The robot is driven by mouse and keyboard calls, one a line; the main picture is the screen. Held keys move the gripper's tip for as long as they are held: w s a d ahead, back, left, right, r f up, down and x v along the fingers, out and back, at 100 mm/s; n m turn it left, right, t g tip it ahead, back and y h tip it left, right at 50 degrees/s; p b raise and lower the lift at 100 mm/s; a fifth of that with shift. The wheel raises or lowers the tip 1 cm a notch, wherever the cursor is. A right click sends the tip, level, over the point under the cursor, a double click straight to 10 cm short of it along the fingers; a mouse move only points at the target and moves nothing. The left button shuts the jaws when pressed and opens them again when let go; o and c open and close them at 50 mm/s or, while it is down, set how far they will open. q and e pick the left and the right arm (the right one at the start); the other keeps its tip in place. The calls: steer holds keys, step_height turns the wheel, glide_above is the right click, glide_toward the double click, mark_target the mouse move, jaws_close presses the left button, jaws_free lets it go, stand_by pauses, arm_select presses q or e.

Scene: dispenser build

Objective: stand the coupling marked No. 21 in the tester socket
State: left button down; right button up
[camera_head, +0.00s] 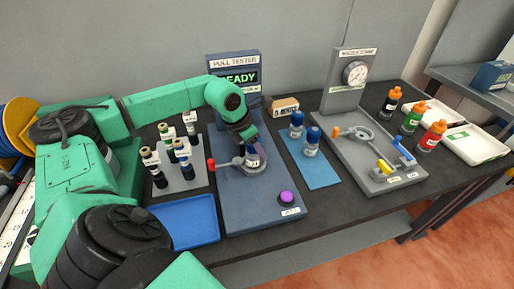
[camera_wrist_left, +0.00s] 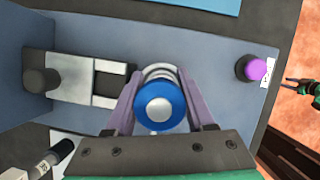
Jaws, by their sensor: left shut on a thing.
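My left gripper (camera_head: 250,147) is shut on a coupling (camera_head: 253,161) with a dark body, a pale label and a blue end. In the left wrist view the coupling's round blue end (camera_wrist_left: 159,105) sits between the two fingers. The coupling is upright at the tester socket (camera_head: 236,165), a grey ring on the blue pull tester base. I cannot tell whether it is seated or just above, and its number is not readable. My right gripper (camera_wrist_left: 298,93) shows small at the right edge of the left wrist view, fingers apart and empty.
Several other couplings stand on a grey rack (camera_head: 178,182) at left. Two blue couplings stand on a blue mat (camera_head: 318,172). A blue tray (camera_head: 186,222) lies in front. The tester has a READY screen (camera_head: 239,78), a red handle (camera_head: 211,164) and a purple button (camera_head: 287,197). A gauge stand (camera_head: 345,95) is at right.

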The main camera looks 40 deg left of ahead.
stand_by(0.5)
arm_select(q)
steer(key=shift+f+b, duration=0.5)
steer(key=shift+b, duration=0.15)
steer(key=c, duration=0.6)
jaws_free()
steer(key=shift+o, duration=0.3)
steer(key=shift+s, duration=0.1)
